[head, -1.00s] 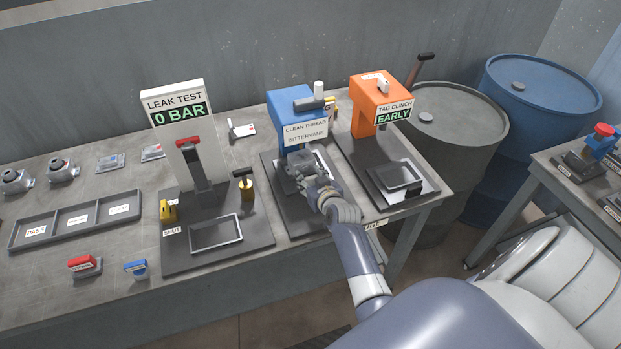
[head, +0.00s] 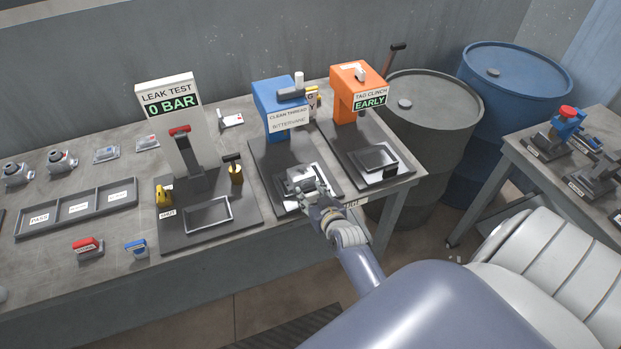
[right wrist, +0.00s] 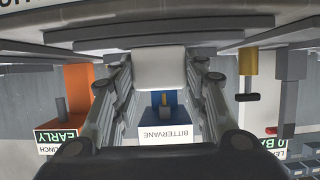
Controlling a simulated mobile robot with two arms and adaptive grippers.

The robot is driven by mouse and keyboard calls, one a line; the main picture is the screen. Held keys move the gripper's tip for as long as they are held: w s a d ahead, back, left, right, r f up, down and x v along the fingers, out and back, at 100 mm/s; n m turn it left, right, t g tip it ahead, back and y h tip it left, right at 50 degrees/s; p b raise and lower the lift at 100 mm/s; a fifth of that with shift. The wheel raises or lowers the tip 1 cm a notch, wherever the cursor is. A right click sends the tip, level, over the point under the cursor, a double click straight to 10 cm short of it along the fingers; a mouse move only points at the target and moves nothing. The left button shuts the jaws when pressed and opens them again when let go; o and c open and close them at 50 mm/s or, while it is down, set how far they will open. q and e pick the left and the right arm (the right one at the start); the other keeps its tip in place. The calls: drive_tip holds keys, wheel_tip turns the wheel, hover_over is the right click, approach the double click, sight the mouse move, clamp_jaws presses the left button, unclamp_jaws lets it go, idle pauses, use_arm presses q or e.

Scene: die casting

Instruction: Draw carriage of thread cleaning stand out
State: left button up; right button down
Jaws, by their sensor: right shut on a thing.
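The thread cleaning stand has a blue head (head: 281,107) with a white sign, CLEAN THREAD and BITTERVANE, above a dark base plate (head: 262,158). Its light grey carriage (head: 303,177) lies on the front part of the plate, in front of the blue head. My right gripper (head: 318,198) is shut at the carriage's front, and its fingers hide part of it. In the right wrist view, a pale grey block (right wrist: 160,68) sits between the two fingers (right wrist: 160,85), with the blue head (right wrist: 165,108) behind. My left gripper is not in view.
The leak test stand (head: 168,98), showing 0 BAR, stands to the left. The orange tag clinch stand (head: 345,98), showing EARLY, stands close on the right. A three-part tray (head: 75,232) lies at the left. Barrels (head: 430,125) stand beyond the table's right end.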

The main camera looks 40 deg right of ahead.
drive_tip(key=c, duration=1.3)
unclamp_jaws()
drive_tip(key=shift+s+f, duration=0.1)
drive_tip(key=shift+f, duration=0.1)
drive_tip(key=o, duration=0.4)
drive_tip(key=shift+r, duration=0.15)
drive_tip(key=shift+s+a, duration=0.1)
drive_tip(key=shift+s, duration=0.1)
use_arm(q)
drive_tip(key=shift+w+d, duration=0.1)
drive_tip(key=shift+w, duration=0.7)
use_arm(e)
drive_tip(key=v, duration=1.1)
drive_tip(key=shift+s+a+r, duration=0.1)
drive_tip(key=shift+s+r, duration=0.05)
drive_tip(key=shift+s, duration=0.15)
